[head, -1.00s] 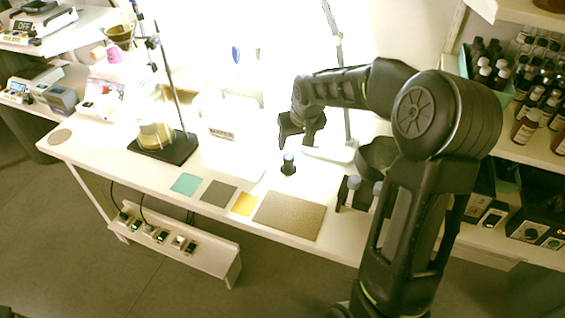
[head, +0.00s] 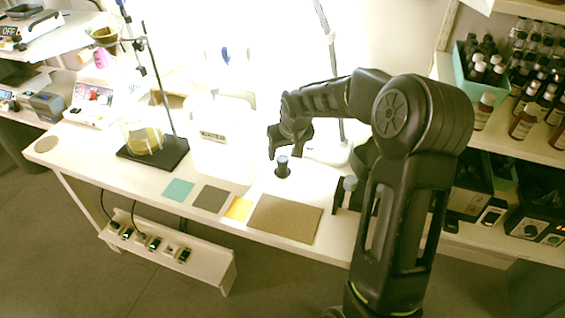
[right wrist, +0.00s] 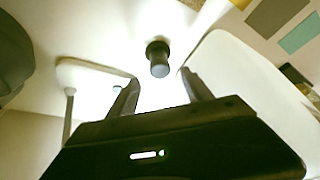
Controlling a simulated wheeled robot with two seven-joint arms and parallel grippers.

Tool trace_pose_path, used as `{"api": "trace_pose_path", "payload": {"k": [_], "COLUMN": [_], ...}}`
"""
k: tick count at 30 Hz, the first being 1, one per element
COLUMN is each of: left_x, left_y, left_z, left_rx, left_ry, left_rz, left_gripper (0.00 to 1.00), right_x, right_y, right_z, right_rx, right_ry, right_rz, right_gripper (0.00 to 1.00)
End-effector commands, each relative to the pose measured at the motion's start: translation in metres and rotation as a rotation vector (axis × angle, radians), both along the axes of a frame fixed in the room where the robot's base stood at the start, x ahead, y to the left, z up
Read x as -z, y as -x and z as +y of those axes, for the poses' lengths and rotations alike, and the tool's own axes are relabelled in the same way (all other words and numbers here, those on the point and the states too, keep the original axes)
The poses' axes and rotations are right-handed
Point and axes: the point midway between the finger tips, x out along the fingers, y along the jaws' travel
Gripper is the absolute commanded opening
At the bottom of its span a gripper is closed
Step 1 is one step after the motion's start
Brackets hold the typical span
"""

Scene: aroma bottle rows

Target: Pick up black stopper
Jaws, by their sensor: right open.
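The black stopper (head: 283,170), a small dark piece with a grey-blue top, stands on the white table behind the brown mat. In the right wrist view it (right wrist: 158,58) shows as a dark cylinder just beyond the fingertips, roughly between their lines. My right gripper (head: 283,150) is just above and behind the stopper in the head view. Its two fingers (right wrist: 160,84) are spread in the right wrist view, with nothing between them and a gap to the stopper. My left gripper is not in view.
A flask on a black stand (head: 150,152) and a white labelled panel (head: 222,150) are left of the stopper. Teal (head: 178,190), grey and yellow squares and a brown mat (head: 285,218) lie in front. A rack (head: 347,190) stands right. Bottles (head: 523,122) fill the right shelf.

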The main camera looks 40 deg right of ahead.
Motion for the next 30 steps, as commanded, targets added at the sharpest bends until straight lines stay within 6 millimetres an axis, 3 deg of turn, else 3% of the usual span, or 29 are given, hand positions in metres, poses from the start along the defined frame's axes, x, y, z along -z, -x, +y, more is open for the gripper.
{"api": "trace_pose_path", "payload": {"k": [8, 18, 30], "left_x": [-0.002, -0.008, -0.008], "left_y": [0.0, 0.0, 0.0], "left_z": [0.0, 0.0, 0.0], "left_rx": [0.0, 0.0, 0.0], "left_ry": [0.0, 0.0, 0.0], "left_rz": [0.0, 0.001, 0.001], "left_gripper": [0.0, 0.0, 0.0], "right_x": [0.007, 0.046, 0.047], "right_y": [-0.003, -0.019, -0.02], "right_z": [0.0, -0.005, -0.005], "right_rx": [-0.001, 0.0, 0.0], "right_ry": [0.0, 0.0, 0.0], "right_rz": [0.003, 0.001, 0.0], "right_gripper": [0.58, 0.58, 0.58]}}
